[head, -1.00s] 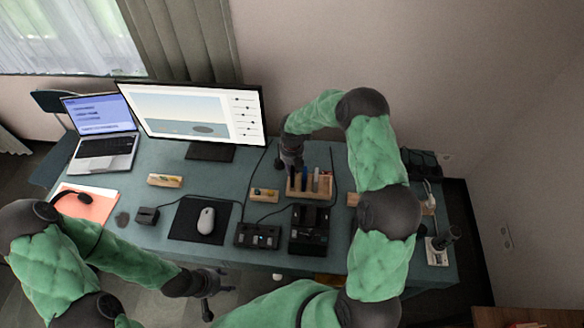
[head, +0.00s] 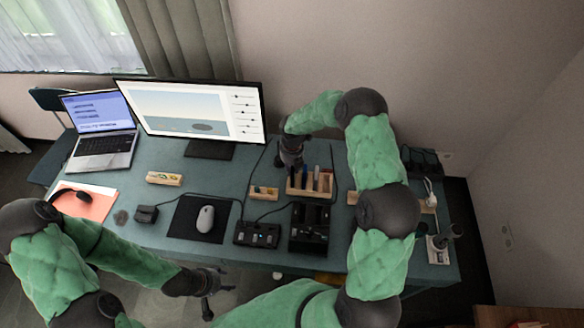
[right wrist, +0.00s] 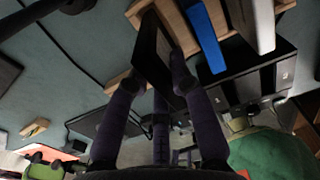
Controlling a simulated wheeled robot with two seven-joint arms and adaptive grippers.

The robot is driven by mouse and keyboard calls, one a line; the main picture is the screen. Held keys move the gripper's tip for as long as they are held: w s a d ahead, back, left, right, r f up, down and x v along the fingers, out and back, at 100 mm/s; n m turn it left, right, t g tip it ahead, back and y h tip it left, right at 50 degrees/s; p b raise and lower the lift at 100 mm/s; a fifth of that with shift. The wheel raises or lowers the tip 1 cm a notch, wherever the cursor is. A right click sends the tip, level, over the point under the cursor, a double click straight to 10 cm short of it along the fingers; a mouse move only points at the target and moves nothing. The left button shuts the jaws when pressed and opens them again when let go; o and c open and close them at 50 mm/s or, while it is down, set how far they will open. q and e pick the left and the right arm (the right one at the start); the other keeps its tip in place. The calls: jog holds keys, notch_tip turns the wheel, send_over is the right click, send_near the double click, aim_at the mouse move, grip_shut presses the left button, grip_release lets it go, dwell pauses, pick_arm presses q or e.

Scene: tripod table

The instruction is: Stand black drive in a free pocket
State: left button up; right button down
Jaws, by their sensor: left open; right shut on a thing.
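My right gripper (head: 291,166) is shut on the black drive (right wrist: 152,48), which shows as a dark slab between its fingers in the right wrist view. The gripper is at the left end of the wooden rack (head: 310,192). In the right wrist view the drive overlaps the end of the rack (right wrist: 136,14); I cannot tell whether its lower end is inside a pocket or just above it. A blue drive (right wrist: 206,36) and a pale grey drive (right wrist: 262,26) stand in the rack. My left gripper (head: 214,290) is open and empty off the desk's front edge.
A black dock (head: 309,232) and a control box (head: 257,234) stand in front of the rack. A small wooden block (head: 264,193) lies left of it. The monitor (head: 190,112) stands behind, left. Cables run around the rack. A mouse (head: 205,219) lies on a dark mat.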

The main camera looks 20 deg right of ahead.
jog(key=shift+f+b, duration=0.8)
jog(key=shift+f, duration=0.5)
jog(key=c, duration=1)
grip_release()
notch_tip(320, 180, up, 12)
jog(key=shift+f, duration=0.1)
